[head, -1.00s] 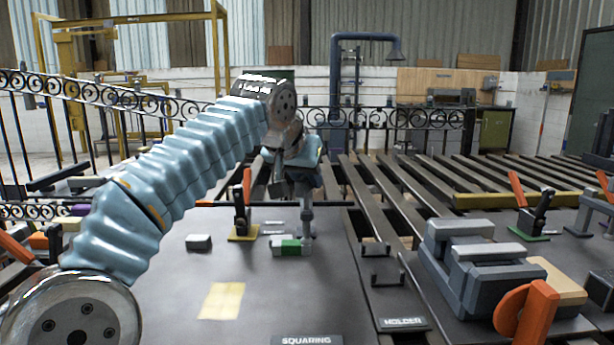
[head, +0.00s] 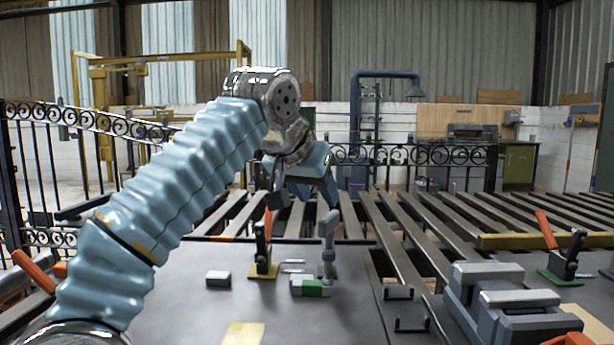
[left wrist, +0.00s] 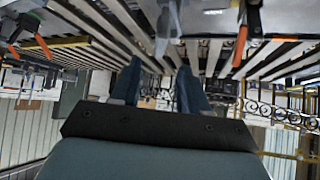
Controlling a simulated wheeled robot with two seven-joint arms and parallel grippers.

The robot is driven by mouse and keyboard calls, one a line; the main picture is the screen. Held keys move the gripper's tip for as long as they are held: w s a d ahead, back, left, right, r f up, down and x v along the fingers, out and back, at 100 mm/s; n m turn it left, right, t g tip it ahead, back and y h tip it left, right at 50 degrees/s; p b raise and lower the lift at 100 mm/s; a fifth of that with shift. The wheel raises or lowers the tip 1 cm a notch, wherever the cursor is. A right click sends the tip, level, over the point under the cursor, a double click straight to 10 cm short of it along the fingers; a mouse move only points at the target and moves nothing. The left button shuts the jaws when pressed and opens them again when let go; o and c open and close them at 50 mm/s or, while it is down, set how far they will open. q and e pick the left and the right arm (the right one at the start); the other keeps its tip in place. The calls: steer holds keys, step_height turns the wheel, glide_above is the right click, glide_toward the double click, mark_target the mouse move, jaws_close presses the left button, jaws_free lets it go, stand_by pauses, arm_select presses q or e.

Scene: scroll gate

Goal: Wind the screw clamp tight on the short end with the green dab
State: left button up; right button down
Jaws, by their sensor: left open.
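The grey screw clamp (head: 328,243) stands upright at the short block with the green dab (head: 313,288), on the dark bench plate. My left gripper (head: 330,198) is open and empty, just above the clamp's top in the head view. In the left wrist view, the two blue fingers (left wrist: 159,70) are spread, and the pale clamp (left wrist: 167,25) shows beyond their tips, apart from them. How far the clamp's screw is wound cannot be told. My right gripper is in neither view.
An orange-handled toggle clamp (head: 262,255) stands just left of the screw clamp, with a small grey block (head: 218,279) further left. A grey vise (head: 490,300) stands at the right. A yellow patch (head: 243,335) marks clear plate in front.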

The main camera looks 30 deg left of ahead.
arm_select(q)
steer(key=v, duration=0.5)
steer(key=shift+s+r, duration=0.1)
steer(key=shift+r, duration=0.05)
